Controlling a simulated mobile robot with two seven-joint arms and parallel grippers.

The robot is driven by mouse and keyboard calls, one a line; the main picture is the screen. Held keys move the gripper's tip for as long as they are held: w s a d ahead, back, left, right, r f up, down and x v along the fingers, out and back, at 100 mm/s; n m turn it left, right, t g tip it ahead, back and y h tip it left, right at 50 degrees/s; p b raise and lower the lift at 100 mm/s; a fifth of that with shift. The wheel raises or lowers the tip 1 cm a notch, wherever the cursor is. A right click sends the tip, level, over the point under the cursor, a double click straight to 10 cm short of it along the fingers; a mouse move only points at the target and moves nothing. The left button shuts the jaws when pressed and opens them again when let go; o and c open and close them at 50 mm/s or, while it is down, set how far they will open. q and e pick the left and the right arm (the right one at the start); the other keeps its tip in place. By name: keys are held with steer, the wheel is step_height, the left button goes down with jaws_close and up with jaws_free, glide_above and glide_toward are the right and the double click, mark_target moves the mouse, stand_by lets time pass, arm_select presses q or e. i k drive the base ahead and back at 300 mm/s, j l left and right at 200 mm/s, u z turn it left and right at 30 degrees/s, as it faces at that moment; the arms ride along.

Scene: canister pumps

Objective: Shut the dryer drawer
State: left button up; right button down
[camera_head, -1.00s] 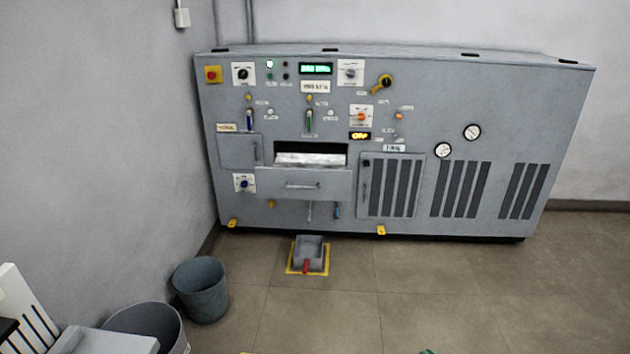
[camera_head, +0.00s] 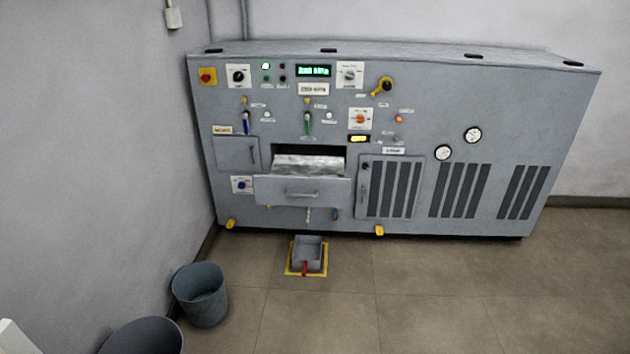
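The dryer drawer (camera_head: 302,192) is pulled out from the front of the large grey machine (camera_head: 460,118). Its front panel has a horizontal bar handle. Whitish-grey material (camera_head: 307,164) shows in the drawer, below the dark opening. Neither of my grippers is in view.
A grey foot pedal with a red tab (camera_head: 308,254) sits on a yellow-edged floor patch below the drawer. A grey bucket (camera_head: 201,296) stands near the left wall, and another bin (camera_head: 143,338) is at the bottom edge. The floor in front and to the right is clear.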

mark_target(293, 180)
steer(key=i, duration=0.65)
steer(key=i+u, duration=0.15)
steer(key=i, duration=0.45)
steer(key=i+l, duration=0.2)
steer(key=i, duration=0.45)
steer(key=i+l+u, duration=0.1)
steer(key=i, duration=0.55)
